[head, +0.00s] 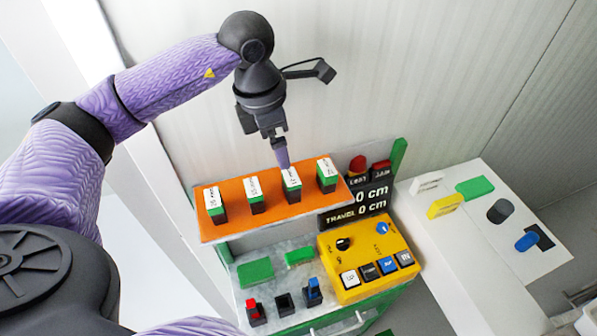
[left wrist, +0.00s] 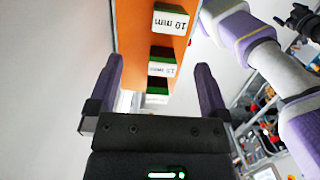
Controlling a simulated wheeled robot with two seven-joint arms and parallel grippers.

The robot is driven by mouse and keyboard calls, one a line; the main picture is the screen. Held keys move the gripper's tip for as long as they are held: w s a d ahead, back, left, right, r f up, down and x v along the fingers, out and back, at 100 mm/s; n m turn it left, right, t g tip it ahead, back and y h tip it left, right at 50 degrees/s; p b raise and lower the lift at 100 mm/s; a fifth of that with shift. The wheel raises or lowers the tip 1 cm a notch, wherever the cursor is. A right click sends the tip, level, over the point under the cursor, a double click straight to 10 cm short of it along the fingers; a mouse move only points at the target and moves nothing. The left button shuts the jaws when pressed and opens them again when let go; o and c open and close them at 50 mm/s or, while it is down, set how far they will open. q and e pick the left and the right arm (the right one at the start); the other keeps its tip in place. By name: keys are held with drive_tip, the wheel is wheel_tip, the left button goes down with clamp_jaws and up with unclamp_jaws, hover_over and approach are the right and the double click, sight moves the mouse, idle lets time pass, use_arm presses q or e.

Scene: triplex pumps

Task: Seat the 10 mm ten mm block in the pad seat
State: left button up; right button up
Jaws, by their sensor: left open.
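My left gripper (head: 283,158) points down just above the third block from the left on the orange shelf. Its fingers (left wrist: 158,60) are apart and empty in the left wrist view. That third block, apparently the 10 mm block (head: 291,184), is green and black with a white label and stands upright. In the left wrist view the 10 mm block (left wrist: 172,20) has a readable label and lies beyond the fingertips. Which fixture is the pad seat is not clear; an empty black socket (head: 285,304) stands on the bench.
The orange shelf (head: 240,230) also holds blocks at left (head: 214,205), second (head: 255,195) and far right (head: 327,175). Below are green pads (head: 255,272), a red-topped socket (head: 255,311), a blue-topped one (head: 313,291) and a yellow control box (head: 362,258). A white side table (head: 480,250) holds parts.

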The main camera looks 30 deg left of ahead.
sight(290, 176)
use_arm(q)
drive_tip(key=f+p, duration=0.1)
drive_tip(key=f, duration=0.1)
drive_tip(key=d+f, duration=0.1)
drive_tip(key=f, duration=0.2)
drive_tip(key=d+f+p, duration=0.1)
drive_tip(key=f, duration=0.1)
drive_tip(key=shift+w+f+p, duration=0.15)
drive_tip(key=shift+w+p, duration=0.15)
drive_tip(key=shift+w, duration=0.05)
drive_tip(key=shift+f, duration=0.45)
drive_tip(key=c, duration=1.3)
